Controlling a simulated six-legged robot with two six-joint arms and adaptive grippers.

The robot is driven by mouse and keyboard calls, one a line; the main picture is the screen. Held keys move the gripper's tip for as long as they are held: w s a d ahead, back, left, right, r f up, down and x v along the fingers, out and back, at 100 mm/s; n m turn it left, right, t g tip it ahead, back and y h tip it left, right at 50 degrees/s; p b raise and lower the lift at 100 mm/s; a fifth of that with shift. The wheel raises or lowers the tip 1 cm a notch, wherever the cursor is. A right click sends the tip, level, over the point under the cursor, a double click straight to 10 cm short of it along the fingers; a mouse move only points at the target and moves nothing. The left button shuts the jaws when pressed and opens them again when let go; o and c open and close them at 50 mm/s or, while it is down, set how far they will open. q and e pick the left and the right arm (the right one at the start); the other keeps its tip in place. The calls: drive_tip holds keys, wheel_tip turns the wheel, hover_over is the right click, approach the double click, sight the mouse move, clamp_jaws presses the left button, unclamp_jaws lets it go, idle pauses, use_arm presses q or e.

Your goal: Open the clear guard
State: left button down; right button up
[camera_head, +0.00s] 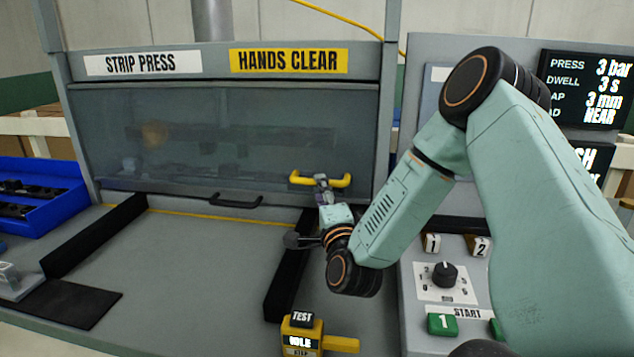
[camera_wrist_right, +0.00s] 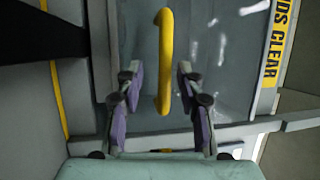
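The clear guard (camera_head: 220,130) is a see-through panel closed across the front of the strip press, under its signs. It also shows in the right wrist view (camera_wrist_right: 215,50). Its yellow handle (camera_head: 303,180) sits at the lower right of the panel, and the handle fills the middle of the wrist view (camera_wrist_right: 165,60). My right gripper (camera_head: 322,183) is at this handle. In the wrist view my right gripper (camera_wrist_right: 157,82) is open, with one finger on each side of the handle and visible gaps. My left gripper is not in view.
A black handle (camera_head: 236,201) sits at the guard's lower edge. Black side rails (camera_head: 288,265) border the grey bed (camera_head: 190,270). A control panel with a dial (camera_head: 444,274) stands at right, a yellow box (camera_head: 302,335) in front, and a blue bin (camera_head: 40,215) at left.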

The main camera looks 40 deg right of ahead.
drive_tip(key=x, duration=0.4)
drive_tip(key=shift+a, duration=0.1)
drive_tip(key=shift+s+a+r, duration=0.25)
drive_tip(key=shift+a+r, duration=0.1)
drive_tip(key=c, duration=0.5)
drive_tip(key=shift+w+d+f, duration=0.15)
clamp_jaws()
